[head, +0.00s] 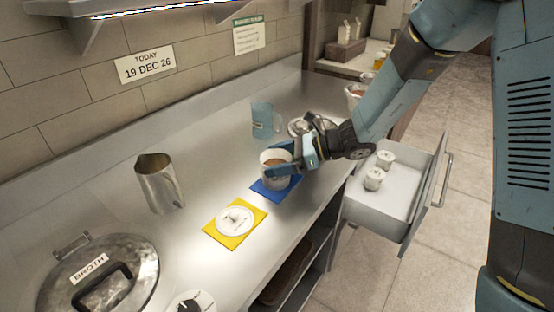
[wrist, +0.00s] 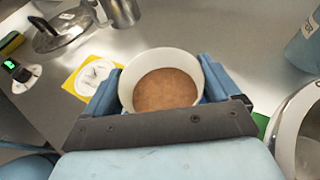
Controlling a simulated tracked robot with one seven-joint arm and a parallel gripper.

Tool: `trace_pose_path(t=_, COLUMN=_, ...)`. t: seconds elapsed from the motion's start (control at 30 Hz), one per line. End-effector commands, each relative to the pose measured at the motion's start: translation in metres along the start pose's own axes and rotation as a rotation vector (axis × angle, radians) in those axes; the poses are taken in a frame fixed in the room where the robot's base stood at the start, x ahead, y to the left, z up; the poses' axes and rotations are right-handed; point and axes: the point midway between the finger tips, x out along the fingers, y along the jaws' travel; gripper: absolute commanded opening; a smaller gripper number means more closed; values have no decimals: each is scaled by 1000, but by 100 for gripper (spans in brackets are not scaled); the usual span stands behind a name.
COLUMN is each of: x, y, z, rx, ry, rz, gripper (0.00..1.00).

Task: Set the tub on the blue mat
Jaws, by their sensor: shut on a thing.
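The tub (head: 270,158) is a white round cup with brown contents, upright at the blue mat. In the wrist view the tub (wrist: 165,85) fills the space between the fingers. My gripper (head: 283,158) is shut on the tub, with a blue finger on each side of it. The blue mat (head: 268,193) shows under and around the tub in the head view. Whether the tub's base touches the mat or hangs just above it, I cannot tell. In the wrist view the mat is almost wholly hidden.
A yellow mat (head: 247,232) with a white lid (head: 235,220) lies beside the blue mat. A metal jug (head: 160,183), a broth pot lid (head: 98,282) and a blue clear jug (head: 265,120) stand around. An open drawer (head: 405,205) holds white tubs (head: 374,178).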

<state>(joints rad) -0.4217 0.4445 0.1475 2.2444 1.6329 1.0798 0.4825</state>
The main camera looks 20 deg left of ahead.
Motion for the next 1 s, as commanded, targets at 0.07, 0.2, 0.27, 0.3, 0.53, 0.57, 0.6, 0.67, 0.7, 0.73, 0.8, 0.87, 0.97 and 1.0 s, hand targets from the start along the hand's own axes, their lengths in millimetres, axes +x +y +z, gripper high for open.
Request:
trace_pose_path(t=0.07, x=0, y=0, z=-1, rx=0, ry=-1, rz=0, gripper=48)
trace_pose_path(t=0.2, x=1, y=0, z=-2, rx=0, ry=0, rz=0, gripper=97)
trace_pose_path(t=0.27, x=1, y=0, z=-2, rx=0, ry=0, rz=0, gripper=100)
trace_pose_path(t=0.3, x=1, y=0, z=-2, rx=0, ry=0, rz=0, gripper=100)
trace_pose_path(t=0.53, x=0, y=0, z=1, rx=-1, ry=0, rz=0, gripper=100)
trace_pose_path(t=0.57, x=-2, y=0, z=0, rx=-1, ry=0, rz=-1, gripper=100)
trace_pose_path(t=0.6, x=-6, y=-1, z=0, rx=0, ry=0, rz=-2, gripper=100)
trace_pose_path(t=0.67, x=-14, y=-1, z=0, rx=0, ry=0, rz=-4, gripper=100)
trace_pose_path(t=0.7, x=-20, y=-1, z=0, rx=-1, ry=1, rz=-4, gripper=100)
trace_pose_path(t=0.73, x=-26, y=-1, z=0, rx=-1, ry=1, rz=-4, gripper=100)
trace_pose_path(t=0.8, x=-39, y=-1, z=0, rx=0, ry=0, rz=-4, gripper=100)
trace_pose_path(t=0.87, x=-51, y=-1, z=0, rx=-1, ry=1, rz=-5, gripper=100)
trace_pose_path(t=0.97, x=-71, y=-1, z=0, rx=-1, ry=0, rz=-4, gripper=100)
trace_pose_path(t=1.0, x=-78, y=-1, z=0, rx=0, ry=0, rz=-4, gripper=100)
